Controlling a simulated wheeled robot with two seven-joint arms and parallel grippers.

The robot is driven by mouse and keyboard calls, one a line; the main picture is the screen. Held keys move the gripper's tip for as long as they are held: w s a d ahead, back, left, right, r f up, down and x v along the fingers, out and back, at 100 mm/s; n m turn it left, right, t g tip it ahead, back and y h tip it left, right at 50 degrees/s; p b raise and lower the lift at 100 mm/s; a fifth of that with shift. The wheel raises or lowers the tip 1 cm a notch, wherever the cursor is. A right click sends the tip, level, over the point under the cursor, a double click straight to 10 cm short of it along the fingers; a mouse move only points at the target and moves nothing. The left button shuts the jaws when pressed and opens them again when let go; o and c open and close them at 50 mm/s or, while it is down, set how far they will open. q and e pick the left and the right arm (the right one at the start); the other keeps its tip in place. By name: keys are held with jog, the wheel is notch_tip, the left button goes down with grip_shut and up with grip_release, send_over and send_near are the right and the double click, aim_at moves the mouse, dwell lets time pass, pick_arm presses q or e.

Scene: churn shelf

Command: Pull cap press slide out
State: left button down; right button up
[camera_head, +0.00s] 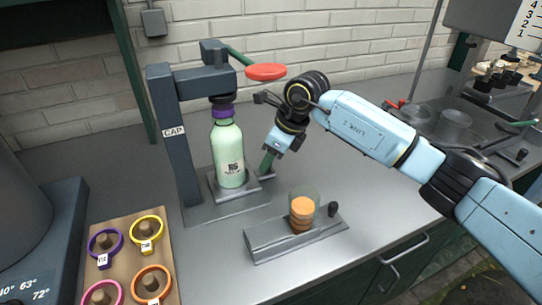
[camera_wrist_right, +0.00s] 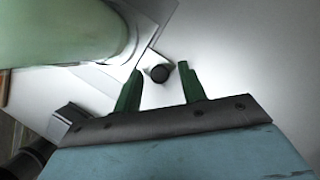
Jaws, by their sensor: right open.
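The cap press (camera_head: 180,135) is a dark blue-grey frame labelled CAP, with a red-knobbed lever (camera_head: 266,72) at the top. A pale green bottle (camera_head: 229,150) with a purple cap stands upright under its head, on the metal slide plate (camera_head: 214,187). My right gripper (camera_head: 268,166) is low beside the bottle's right side, pointing down, open. In the right wrist view its two green fingers (camera_wrist_right: 160,69) stand on either side of a round black knob (camera_wrist_right: 159,74), with gaps; contact is not visible. The bottle (camera_wrist_right: 60,30) fills the upper left there. My left gripper is not in view.
A metal stand (camera_head: 265,240) with a glass of orange-brown discs (camera_head: 303,212) and a black knob is in front. A wooden board (camera_head: 126,255) with coloured rings lies at lower left. The brick wall (camera_head: 320,40) is behind; the counter (camera_head: 385,190) right of the stand is clear.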

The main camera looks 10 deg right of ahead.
jog(key=shift+c, duration=0.4)
grip_shut()
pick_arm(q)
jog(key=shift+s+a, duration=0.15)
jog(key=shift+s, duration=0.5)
